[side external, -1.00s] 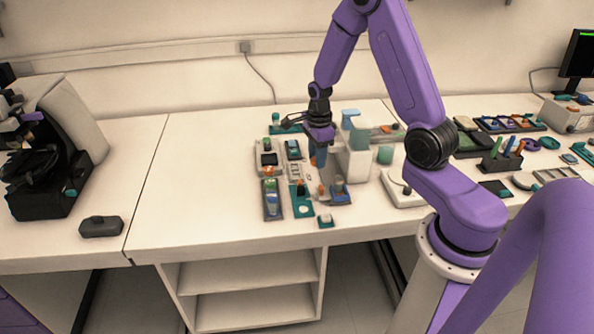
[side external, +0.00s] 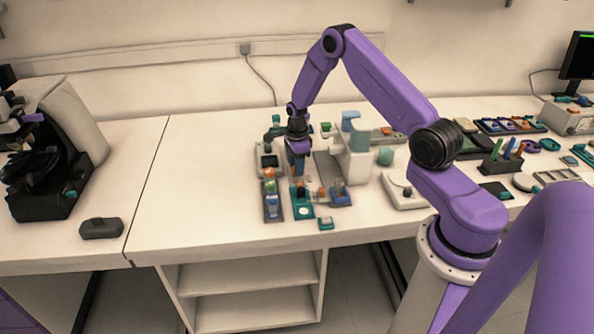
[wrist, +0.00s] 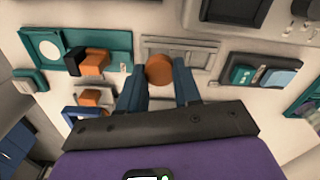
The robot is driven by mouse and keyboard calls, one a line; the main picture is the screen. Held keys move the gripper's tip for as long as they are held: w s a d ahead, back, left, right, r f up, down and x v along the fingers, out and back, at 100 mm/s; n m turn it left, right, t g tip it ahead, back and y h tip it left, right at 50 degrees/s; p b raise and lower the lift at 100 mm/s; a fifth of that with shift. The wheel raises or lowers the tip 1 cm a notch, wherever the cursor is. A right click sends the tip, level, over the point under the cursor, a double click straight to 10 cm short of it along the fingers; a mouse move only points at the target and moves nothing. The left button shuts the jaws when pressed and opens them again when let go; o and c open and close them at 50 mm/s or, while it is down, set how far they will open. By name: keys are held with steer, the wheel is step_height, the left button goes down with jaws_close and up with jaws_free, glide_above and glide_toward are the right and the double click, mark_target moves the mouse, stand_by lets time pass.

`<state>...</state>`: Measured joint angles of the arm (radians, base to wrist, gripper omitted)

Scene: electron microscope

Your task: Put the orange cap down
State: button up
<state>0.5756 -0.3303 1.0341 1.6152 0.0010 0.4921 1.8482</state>
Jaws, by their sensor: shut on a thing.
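The round orange cap (wrist: 159,70) is between the two blue fingers of my gripper (wrist: 158,84) in the wrist view. The fingers are shut on it. In the side view my gripper (side external: 298,168) points down over the cluster of small trays, left of the white instrument. The cap is too small there to tell apart clearly. A grey slotted tray (wrist: 208,45) lies behind and around the cap in the wrist view. I cannot tell whether the cap touches it.
A teal plate with a white disc (wrist: 72,43) carries an orange and black piece (wrist: 92,61). A dark tray (wrist: 226,72) holds teal and blue items. The white instrument (side external: 355,162) stands close on the right in the side view. The table's left part (side external: 200,180) is clear.

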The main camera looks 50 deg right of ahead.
steer(key=shift+f, duration=1.1)
steer(key=shift+f, duration=0.25)
